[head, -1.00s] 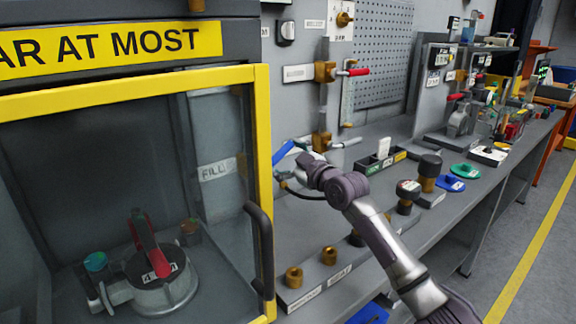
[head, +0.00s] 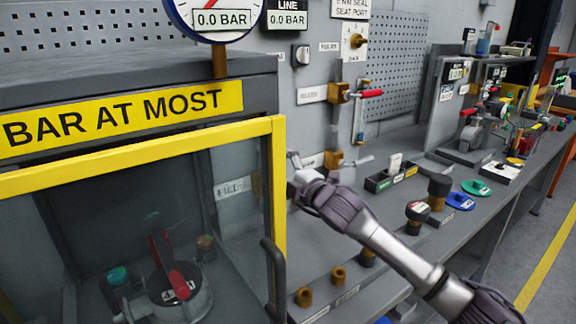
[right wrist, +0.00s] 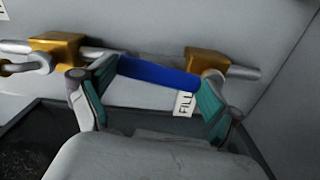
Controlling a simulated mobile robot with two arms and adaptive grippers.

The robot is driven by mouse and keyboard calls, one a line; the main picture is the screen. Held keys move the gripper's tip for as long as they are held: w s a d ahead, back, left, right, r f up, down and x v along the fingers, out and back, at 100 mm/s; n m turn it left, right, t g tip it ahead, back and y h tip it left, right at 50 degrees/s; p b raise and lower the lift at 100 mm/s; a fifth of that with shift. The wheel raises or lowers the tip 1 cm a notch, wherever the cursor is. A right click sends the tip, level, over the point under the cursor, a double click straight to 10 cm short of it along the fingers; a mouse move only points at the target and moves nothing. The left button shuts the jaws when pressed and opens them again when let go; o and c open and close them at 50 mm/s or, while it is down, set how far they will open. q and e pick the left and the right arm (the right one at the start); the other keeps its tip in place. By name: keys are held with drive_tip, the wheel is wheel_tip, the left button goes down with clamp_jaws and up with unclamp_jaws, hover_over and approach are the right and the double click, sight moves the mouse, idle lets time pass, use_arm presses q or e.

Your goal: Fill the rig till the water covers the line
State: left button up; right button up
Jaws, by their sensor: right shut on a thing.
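My right gripper (right wrist: 157,78) is shut on a blue lever handle (right wrist: 150,72) in the right wrist view, one teal-padded finger at each end of it. A FILL tag (right wrist: 184,104) hangs just below the handle, and brass fittings on a pipe (right wrist: 207,60) lie behind. In the head view the right gripper (head: 296,172) is beside the cabinet's yellow frame, hiding the handle. The rig (head: 180,292), a grey valve body with a red lever, sits inside the glazed cabinet. I cannot make out a water level or line. My left gripper is not in view.
The yellow-framed cabinet door (head: 278,200) has a dark handle (head: 272,265) close to my right arm. The gauge (head: 220,18) above reads 0.0 BAR. The bench (head: 400,215) carries brass fittings, a small tray (head: 385,180) and coloured tags. A red-handled valve (head: 368,94) is on the wall.

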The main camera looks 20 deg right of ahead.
drive_tip(key=shift+s+a+r+n+p, duration=0.1)
drive_tip(key=shift+a+r+n+p, duration=0.25)
drive_tip(key=shift+n, duration=0.25)
drive_tip(key=o, duration=1.2)
drive_tip(key=shift+o, duration=0.9)
drive_tip(key=shift+a+f, duration=0.15)
drive_tip(key=shift+f, duration=0.05)
drive_tip(key=v, duration=1.2)
